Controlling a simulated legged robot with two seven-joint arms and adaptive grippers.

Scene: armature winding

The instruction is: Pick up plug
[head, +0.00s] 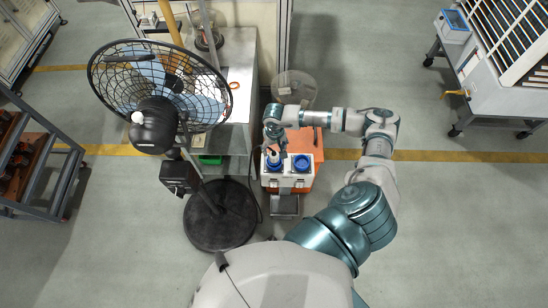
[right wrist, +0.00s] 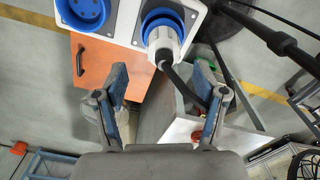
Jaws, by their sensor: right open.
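The plug (right wrist: 163,42) is a white and grey body with a black cable. It sits in the right-hand blue socket of a white socket box (right wrist: 125,22) in the right wrist view. In the head view the plug (head: 274,156) shows at the left socket of the box (head: 287,181), just below my right gripper (head: 271,136). In the right wrist view my right gripper (right wrist: 159,76) is open and empty. Its fingertips lie on either side of the cable end of the plug, apart from it. My left gripper is not in view.
The other blue socket (right wrist: 86,10) is empty. An orange cabinet (head: 306,142) is by the box. A black fan (head: 160,100) with a round base and a grey bench (head: 238,75) stand to the left. A yellow floor line (head: 450,156) and open floor lie to the right.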

